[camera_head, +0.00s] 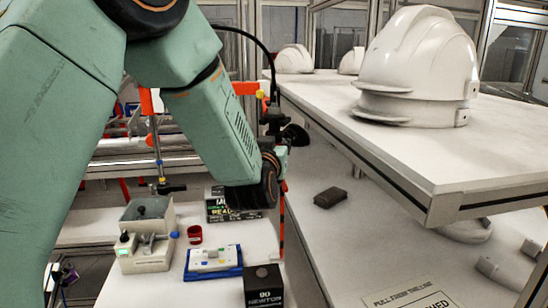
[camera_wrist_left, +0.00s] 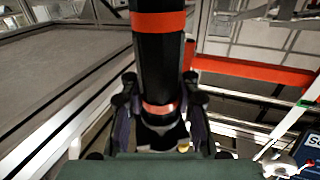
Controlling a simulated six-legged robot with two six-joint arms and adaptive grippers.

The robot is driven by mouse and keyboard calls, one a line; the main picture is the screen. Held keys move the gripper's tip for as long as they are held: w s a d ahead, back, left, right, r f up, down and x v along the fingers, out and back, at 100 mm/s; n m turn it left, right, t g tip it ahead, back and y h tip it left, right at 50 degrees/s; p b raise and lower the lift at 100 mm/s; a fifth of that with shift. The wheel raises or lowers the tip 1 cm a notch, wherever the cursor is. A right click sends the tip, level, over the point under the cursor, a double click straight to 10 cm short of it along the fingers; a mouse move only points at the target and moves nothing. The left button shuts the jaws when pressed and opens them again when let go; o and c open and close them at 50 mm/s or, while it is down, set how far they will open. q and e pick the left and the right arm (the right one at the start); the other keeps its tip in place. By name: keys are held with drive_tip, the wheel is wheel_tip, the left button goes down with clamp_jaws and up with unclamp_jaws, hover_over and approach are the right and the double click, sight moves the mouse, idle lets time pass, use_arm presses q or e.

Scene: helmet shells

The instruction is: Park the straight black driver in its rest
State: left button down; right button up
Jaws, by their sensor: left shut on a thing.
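The straight black driver (camera_wrist_left: 160,60) stands large in the left wrist view, black with an orange band near the top and a copper-coloured ring lower down. My left gripper (camera_wrist_left: 160,112) is shut on it, one finger on each side. In the head view the dark driver (camera_head: 273,118) is upright at the end of my left arm, beside the white shelf, with a black cable curving away from its top. My left gripper (camera_head: 284,150) is partly hidden there by my wrist. I cannot make out the driver's rest clearly. My right gripper is not in view.
White helmet shells (camera_head: 418,65) sit on the raised shelf (camera_head: 440,160) close to the right. Below are a grey fixture (camera_head: 146,240), a red cup (camera_head: 195,234), a blue tray (camera_head: 238,262) and a black box (camera_head: 264,285). An orange bar (camera_wrist_left: 255,70) crosses behind the driver.

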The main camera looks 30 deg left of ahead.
use_arm(q)
drive_tip(key=c, duration=0.9)
unclamp_jaws()
drive_tip(key=shift+o, duration=0.2)
drive_tip(key=shift+s, duration=0.1)
drive_tip(key=o, duration=0.7)
drive_tip(key=shift+o, duration=0.2)
drive_tip(key=v, duration=1.1)
drive_tip(key=shift+a, duration=0.1)
